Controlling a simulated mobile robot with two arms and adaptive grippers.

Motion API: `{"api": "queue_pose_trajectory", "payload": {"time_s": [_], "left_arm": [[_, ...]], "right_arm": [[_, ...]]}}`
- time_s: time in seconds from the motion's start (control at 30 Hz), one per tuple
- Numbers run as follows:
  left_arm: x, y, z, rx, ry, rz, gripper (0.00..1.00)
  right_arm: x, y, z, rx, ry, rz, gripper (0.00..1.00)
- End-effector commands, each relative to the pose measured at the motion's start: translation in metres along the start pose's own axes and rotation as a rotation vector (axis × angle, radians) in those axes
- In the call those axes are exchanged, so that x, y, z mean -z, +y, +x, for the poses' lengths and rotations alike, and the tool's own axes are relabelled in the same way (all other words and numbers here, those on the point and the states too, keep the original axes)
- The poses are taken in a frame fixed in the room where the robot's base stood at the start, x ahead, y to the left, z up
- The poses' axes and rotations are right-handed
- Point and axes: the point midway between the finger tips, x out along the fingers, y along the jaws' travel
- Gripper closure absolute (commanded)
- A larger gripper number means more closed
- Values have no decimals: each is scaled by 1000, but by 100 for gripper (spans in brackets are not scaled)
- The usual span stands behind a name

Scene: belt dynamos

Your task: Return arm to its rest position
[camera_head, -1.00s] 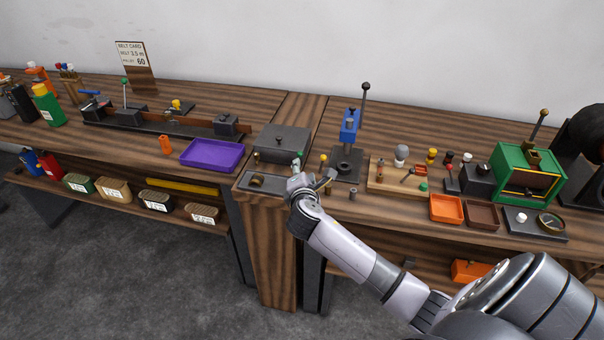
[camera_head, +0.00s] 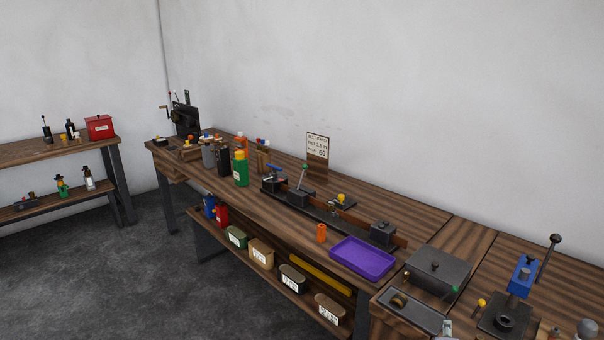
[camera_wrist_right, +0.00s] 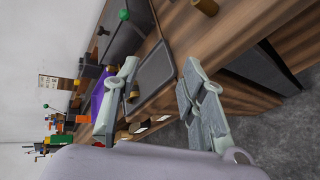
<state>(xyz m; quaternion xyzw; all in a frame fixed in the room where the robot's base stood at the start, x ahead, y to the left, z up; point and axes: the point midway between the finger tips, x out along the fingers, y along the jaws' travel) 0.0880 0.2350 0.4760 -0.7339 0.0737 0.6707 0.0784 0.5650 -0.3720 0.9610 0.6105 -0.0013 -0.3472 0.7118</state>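My right gripper (camera_wrist_right: 160,98) shows in the right wrist view with its two pale fingers spread apart and nothing held between them. It is over the front edge of the bench, by a dark tray (camera_wrist_right: 155,72). A small brass piece (camera_wrist_right: 133,92) shows beside the left finger and appears to be on the tray. In the head view only a pale tip of the right gripper (camera_head: 447,327) shows at the bottom edge; the rest of that arm is out of frame. My left gripper is in neither view.
The long bench holds a purple tray (camera_head: 362,257), an orange cylinder (camera_head: 321,233), a dark box (camera_head: 437,268) and a blue press (camera_head: 522,277). Labelled bins (camera_head: 261,254) sit on the lower shelf. Another bench (camera_head: 58,149) stands at left. Grey floor (camera_head: 150,270) is clear between them.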

Motion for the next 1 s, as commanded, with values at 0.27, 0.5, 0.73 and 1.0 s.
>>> {"api": "queue_pose_trajectory", "payload": {"time_s": [0.27,0.5,0.73,1.0], "left_arm": [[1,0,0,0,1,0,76],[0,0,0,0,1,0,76],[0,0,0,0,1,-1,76],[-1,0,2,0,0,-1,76]], "right_arm": [[30,-127,-125,458,62,613,62],[35,-169,-199,705,15,887,62],[35,-190,-259,890,-54,1072,62],[50,-225,-257,964,-98,1123,62]]}}
